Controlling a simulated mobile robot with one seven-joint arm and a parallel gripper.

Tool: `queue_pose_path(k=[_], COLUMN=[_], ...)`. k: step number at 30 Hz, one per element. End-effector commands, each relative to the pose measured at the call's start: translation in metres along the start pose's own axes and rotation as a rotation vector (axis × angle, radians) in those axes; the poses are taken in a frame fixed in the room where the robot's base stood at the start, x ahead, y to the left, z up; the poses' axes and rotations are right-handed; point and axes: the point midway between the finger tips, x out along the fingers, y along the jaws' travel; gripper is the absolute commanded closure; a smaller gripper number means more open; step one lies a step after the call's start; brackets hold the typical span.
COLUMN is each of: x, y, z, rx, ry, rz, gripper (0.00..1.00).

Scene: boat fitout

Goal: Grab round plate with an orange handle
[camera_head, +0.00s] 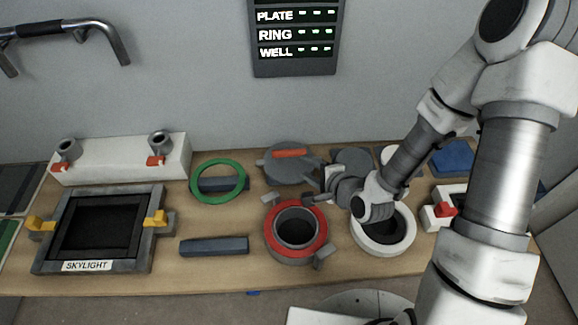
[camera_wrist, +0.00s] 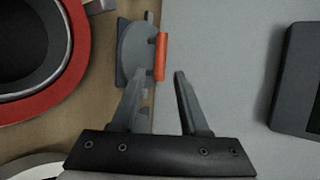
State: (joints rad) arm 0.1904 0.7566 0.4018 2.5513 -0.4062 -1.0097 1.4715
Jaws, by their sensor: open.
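The round grey plate (camera_head: 283,172) with an orange handle (camera_head: 290,153) lies at the back of the wooden bench, near the wall. In the wrist view the plate (camera_wrist: 134,50) is ahead of my gripper, with its orange bar handle (camera_wrist: 160,56) seen nearly end to end with the gap. My gripper (camera_wrist: 159,78) is open and empty, its two fingers short of the handle and apart from it. In the head view my gripper (camera_head: 312,188) is at the plate's right, partly hidden by my wrist.
A red-rimmed round fitting (camera_head: 275,238) and a white ring fitting (camera_head: 405,245) stand in front. A green ring (camera_head: 194,187) lies to the left, beside a skylight frame (camera_head: 48,230). The wall display (camera_head: 295,68) hangs behind; its edge shows at right in the wrist view (camera_wrist: 300,80).

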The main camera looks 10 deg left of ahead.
Motion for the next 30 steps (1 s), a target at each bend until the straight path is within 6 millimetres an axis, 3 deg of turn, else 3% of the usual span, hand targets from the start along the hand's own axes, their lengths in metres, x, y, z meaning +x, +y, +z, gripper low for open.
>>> queue_pose_path(k=[28,30], x=[0.031,0.043], y=[0.004,0.005], z=[-0.001,-0.001], rx=[-0.003,-0.002], ry=[0.002,-0.001], rz=[-0.001,-0.001], gripper=[0.56,0.56])
